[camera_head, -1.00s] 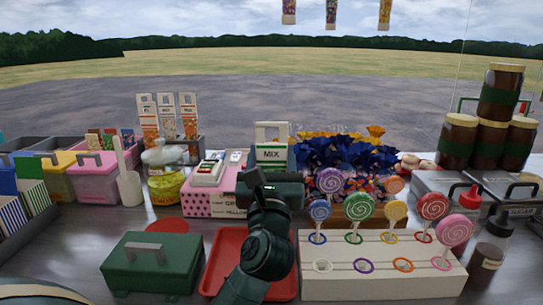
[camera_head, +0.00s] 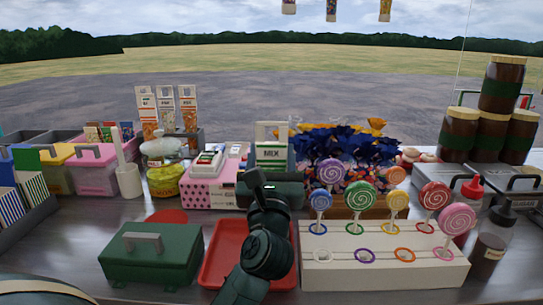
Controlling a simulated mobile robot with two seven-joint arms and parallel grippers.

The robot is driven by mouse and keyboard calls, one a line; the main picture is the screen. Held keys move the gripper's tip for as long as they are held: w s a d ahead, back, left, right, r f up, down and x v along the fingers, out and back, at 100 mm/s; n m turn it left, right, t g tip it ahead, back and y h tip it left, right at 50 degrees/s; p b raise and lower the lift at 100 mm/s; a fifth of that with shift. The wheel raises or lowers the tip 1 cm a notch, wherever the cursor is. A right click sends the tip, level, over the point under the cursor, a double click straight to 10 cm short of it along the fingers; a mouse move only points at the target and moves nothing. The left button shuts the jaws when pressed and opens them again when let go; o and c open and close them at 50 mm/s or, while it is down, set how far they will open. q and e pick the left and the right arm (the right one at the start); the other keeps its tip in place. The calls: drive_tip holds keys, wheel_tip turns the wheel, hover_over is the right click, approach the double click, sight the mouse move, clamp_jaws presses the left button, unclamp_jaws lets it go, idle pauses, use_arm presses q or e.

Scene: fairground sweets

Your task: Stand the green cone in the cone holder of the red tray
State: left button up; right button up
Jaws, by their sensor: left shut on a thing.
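The red tray (camera_head: 217,250) lies on the counter at the front middle, partly covered by my left arm. No cone holder can be made out on the part of it that shows. My left gripper (camera_head: 270,190) is beyond the tray's back edge, in front of the white and green MIX box (camera_head: 272,157). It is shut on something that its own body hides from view. I cannot make out the green cone. My right gripper is not in view.
A green lidded box (camera_head: 150,262) stands left of the tray, with a red disc (camera_head: 166,216) behind it. A white lollipop stand (camera_head: 385,275) is close on the right. A pink dotted box (camera_head: 208,194) and blue flower-like items (camera_head: 345,150) stand behind.

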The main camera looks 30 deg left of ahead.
use_arm(q)
drive_tip(key=o, duration=1.5)
drive_tip(key=shift+c, duration=0.2)
drive_tip(key=s+d, duration=0.1)
drive_tip(key=s+r+p, duration=0.1)
drive_tip(key=s, duration=0.1)
drive_tip(key=s+d+p, duration=0.1)
drive_tip(key=shift+s+d+r, duration=0.15)
drive_tip(key=shift+d+r, duration=0.15)
drive_tip(key=shift+r, duration=0.1)
drive_tip(key=shift+s+d+r, duration=0.1)
drive_tip(key=shift+s+d, duration=0.15)
drive_tip(key=shift+s, duration=0.2)
